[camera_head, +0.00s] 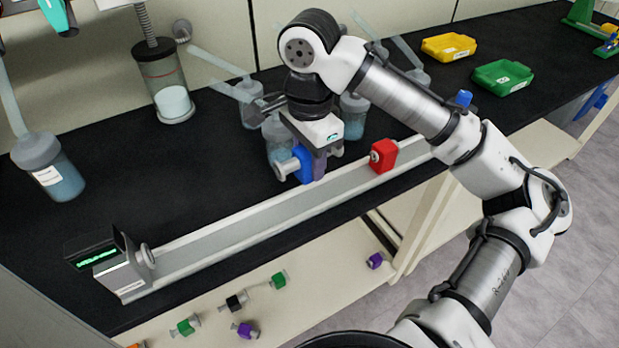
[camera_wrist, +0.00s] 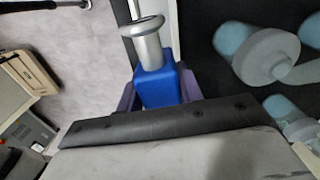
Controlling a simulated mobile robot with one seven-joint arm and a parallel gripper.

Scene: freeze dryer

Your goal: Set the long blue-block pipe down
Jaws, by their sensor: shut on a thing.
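The blue-block pipe (camera_head: 301,165) has a blue block with a silver flanged pipe end. My gripper (camera_head: 318,158) is shut on the blue block, at the back edge of the long grey rail on the bench. In the wrist view the blue block (camera_wrist: 158,86) sits between the purple fingers of my gripper (camera_wrist: 157,97), with its round metal flange pointing away from the palm. Whether the pipe touches the rail or hangs just above it I cannot tell. The far side of the block is hidden by the gripper.
A red-block pipe (camera_head: 383,155) sits on the rail (camera_head: 230,226) to the right. A display unit (camera_head: 112,262) stands at its left end. Flasks (camera_head: 355,115) stand close behind my gripper. Yellow (camera_head: 448,47) and green (camera_head: 502,75) trays lie at the back right. Small coloured-block pipes lie on the shelf below.

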